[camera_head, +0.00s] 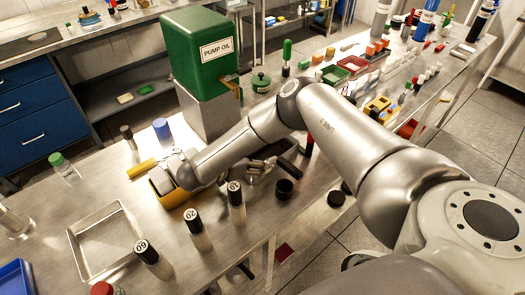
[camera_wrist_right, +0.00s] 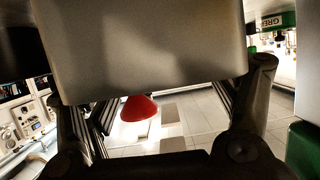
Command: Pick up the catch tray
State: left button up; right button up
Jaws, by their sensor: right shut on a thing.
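A shallow metal tray (camera_head: 78,240) with a raised rim lies empty on the steel bench in the head view, at the lower left. It matches a catch tray, and my right gripper is apart from it. My left gripper is not in view.
Numbered bottles (camera_head: 198,232) stand between the tray and my right gripper. The green pump oil can (camera_head: 193,50) stands behind on a grey block (camera_head: 207,112). A blue tray (camera_head: 15,280) lies at the left edge.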

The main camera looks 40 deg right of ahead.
jog(key=shift+s+f, duration=0.1)
jog(key=shift+f, duration=0.05)
jog(key=shift+r+b, duration=0.35)
jog(key=shift+b, duration=0.1)
jog(key=a+b, duration=0.1)
jog(key=a, duration=0.2)
jog(key=shift+f, duration=0.1)
jog(key=shift+a+r, duration=0.45)
jog(key=shift+r, duration=0.2)
notch_tip(320, 180, up, 13)
jog(key=shift+s+r+b, duration=0.1)
jog(key=shift+b, duration=0.4)
jog(key=o, duration=0.8)
jog(key=c, duration=0.8)
